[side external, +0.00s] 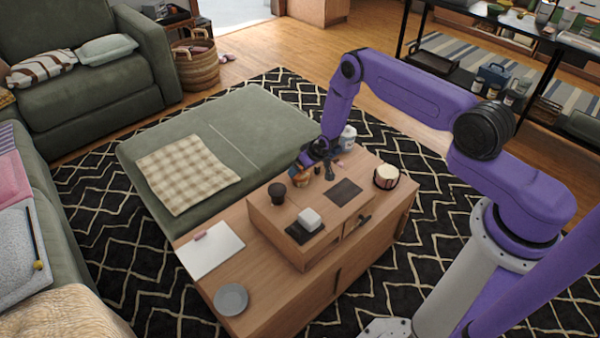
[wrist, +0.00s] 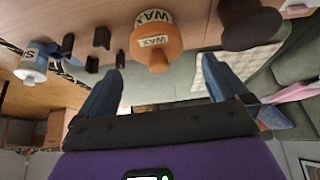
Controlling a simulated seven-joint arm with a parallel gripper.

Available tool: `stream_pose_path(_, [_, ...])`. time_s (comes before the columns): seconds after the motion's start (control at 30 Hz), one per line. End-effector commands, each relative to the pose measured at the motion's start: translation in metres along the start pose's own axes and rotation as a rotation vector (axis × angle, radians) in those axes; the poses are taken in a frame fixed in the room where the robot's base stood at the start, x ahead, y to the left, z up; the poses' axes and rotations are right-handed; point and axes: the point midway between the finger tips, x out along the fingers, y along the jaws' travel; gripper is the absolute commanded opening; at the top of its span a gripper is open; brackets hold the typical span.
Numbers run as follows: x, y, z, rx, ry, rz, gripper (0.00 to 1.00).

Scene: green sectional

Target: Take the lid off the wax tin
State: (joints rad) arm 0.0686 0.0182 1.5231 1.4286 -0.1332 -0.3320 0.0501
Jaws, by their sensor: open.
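The wax tin (wrist: 153,18) is orange-brown with a cream "WAX" label and shows at the top middle of the wrist view, which looks upside down. Its orange lid (wrist: 155,57), with another "WAX" label, appears to sit on the tin. My gripper (wrist: 164,62) is open, its two blue fingers spread to either side of the lid with space on both sides. I see no contact. In the side external view my gripper (side external: 305,163) is low over the raised wooden box, right at the small orange tin (side external: 300,178), which it partly covers.
A dark brown cup-like thing (side external: 277,193) stands close beside the tin; it also shows in the wrist view (wrist: 248,24). A white bottle (side external: 347,138) and several small dark pieces (wrist: 102,37) stand on the other side. A white block (side external: 309,218) and a drum-like pot (side external: 386,177) are farther off.

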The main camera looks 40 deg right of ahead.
Motion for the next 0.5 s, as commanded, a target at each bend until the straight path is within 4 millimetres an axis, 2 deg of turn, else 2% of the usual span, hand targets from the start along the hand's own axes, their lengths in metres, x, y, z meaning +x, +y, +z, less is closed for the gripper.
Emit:
stream_pose_path(0.3, [0.031,0.003,-0.003,0.0,0.0,0.0,1.0])
stream_pose_path(0.5, [0.042,0.003,-0.004,0.0,0.0,0.001,1.0])
